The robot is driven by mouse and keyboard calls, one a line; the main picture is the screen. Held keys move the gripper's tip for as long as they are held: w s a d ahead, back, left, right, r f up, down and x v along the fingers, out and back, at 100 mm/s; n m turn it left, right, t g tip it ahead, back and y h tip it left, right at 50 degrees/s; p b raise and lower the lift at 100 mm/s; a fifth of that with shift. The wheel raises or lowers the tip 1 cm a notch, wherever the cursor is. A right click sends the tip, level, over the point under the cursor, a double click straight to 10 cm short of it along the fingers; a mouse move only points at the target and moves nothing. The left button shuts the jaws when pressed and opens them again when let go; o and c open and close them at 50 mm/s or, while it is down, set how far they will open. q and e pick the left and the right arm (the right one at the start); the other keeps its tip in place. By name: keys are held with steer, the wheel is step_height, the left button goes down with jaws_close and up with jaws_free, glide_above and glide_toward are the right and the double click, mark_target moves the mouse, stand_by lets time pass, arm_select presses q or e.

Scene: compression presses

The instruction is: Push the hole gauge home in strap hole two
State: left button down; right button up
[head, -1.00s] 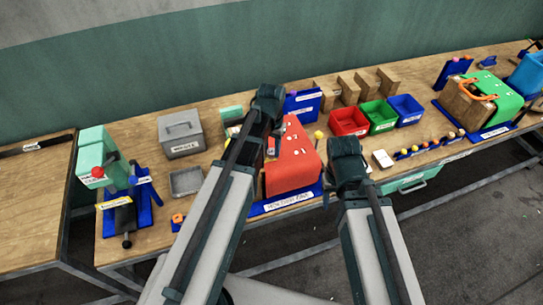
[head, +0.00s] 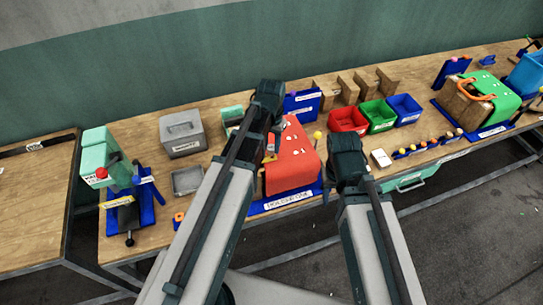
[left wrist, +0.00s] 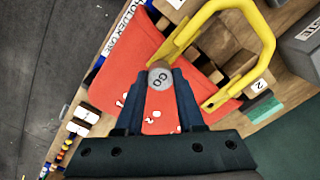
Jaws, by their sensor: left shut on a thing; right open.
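My left gripper (left wrist: 160,90) is shut on the hole gauge (left wrist: 161,77), whose round grey end marked GO shows between the fingers in the left wrist view. The gauge is over the red strap (left wrist: 140,45), which carries small white marks. Whether the gauge is in a hole, and which one, I cannot tell. In the head view the strap (head: 292,165) is draped over a stand with a blue base, and my left gripper (head: 271,145) is at its left side. My right gripper (head: 347,160) is open, to the right of the strap; its fingertips are hard to make out.
A yellow frame (left wrist: 272,45) rises close beside the strap. Red (head: 347,119), green (head: 380,115) and blue (head: 405,108) bins stand behind to the right. A green press (head: 100,160) and an empty grey tray (head: 188,180) are at left. Bare tabletop lies between them.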

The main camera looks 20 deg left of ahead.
stand_by(0.4)
arm_select(q)
steer(key=shift+r+p, duration=2)
steer(key=shift+r, duration=0.05)
arm_select(e)
step_height(320, 180, up, 4)
